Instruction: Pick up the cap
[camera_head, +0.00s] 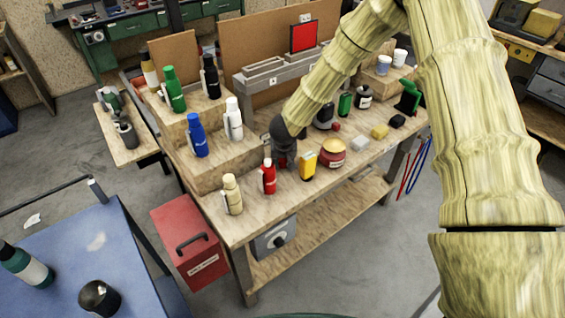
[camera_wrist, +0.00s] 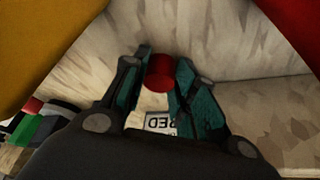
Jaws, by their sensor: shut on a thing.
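The cap is a small red cylinder (camera_wrist: 159,72) in the wrist view, between the two fingertips of my gripper (camera_wrist: 163,66). My gripper is shut on it, close above the wooden bench surface. In the head view my gripper (camera_head: 285,160) points down at the bench, just behind the red bottle (camera_head: 268,179). The cap cannot be made out there. A white label with dark letters (camera_wrist: 160,122) lies below the cap in the wrist view.
A yellow container (camera_head: 307,166) and a red jar with a tan lid (camera_head: 333,152) stand right of my gripper. A cream bottle (camera_head: 232,195) stands to the left. Stepped wooden blocks hold blue (camera_head: 197,138), white (camera_head: 234,120) and other bottles. A red toolbox (camera_head: 190,243) is beside the bench.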

